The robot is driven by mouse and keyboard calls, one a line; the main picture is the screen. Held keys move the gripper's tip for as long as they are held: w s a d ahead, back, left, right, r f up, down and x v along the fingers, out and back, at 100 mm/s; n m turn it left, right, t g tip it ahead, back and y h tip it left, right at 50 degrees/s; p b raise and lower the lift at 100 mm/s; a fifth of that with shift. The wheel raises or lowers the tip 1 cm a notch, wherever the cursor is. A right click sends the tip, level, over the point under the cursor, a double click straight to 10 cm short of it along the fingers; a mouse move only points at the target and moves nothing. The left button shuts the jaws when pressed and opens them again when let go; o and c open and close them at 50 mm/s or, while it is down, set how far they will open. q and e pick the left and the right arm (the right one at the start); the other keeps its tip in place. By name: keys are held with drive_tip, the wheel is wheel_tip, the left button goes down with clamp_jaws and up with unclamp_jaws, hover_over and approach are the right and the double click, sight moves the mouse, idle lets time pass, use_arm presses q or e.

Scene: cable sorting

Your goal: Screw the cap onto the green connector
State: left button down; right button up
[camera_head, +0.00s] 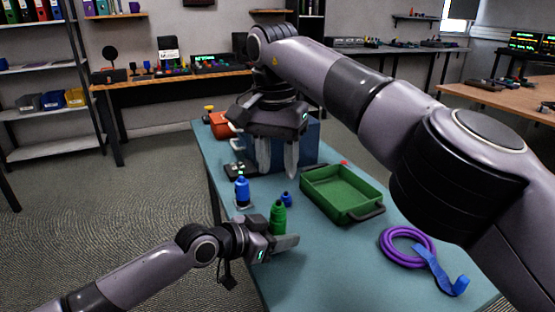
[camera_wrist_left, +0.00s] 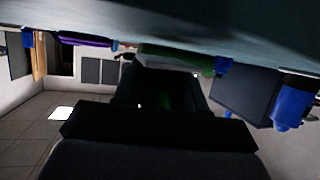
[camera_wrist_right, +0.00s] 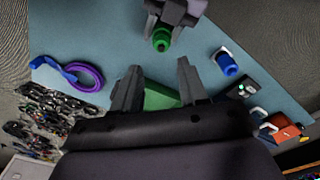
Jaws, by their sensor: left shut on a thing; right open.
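The green connector (camera_head: 278,217) stands upright in my left gripper (camera_head: 283,243), which is shut on it low over the near part of the table. In the right wrist view the green connector (camera_wrist_right: 161,40) shows from above, beside my left gripper. A small blue piece (camera_head: 287,198), perhaps a cap, stands on the table just behind the green connector. My right gripper (camera_head: 275,170) is open and empty, fingers down, behind the blue pieces. Its two fingers (camera_wrist_right: 158,72) are apart in the right wrist view. The left wrist view is too dark to show the grip.
A blue bottle-shaped connector (camera_head: 242,191) stands at the table's left edge. A green tray (camera_head: 345,214) lies right of the small blue piece. A purple coiled cable (camera_head: 385,248) with a blue strap (camera_head: 440,275) is at the right. A blue box (camera_head: 312,143) stands behind my right gripper.

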sight(279, 202)
idle(0.5)
drive_tip(key=shift+w+d+f, duration=0.1)
drive_tip(key=shift+d+f, duration=0.05)
drive_tip(key=shift+f, duration=3.9)
clamp_jaws()
use_arm(q)
drive_tip(key=shift+w+a, duration=0.1)
drive_tip(key=shift+a, duration=0.05)
use_arm(e)
drive_tip(key=m, duration=0.6)
drive_tip(key=shift+g, duration=0.3)
drive_tip(key=shift+o, duration=0.6)
unclamp_jaws()
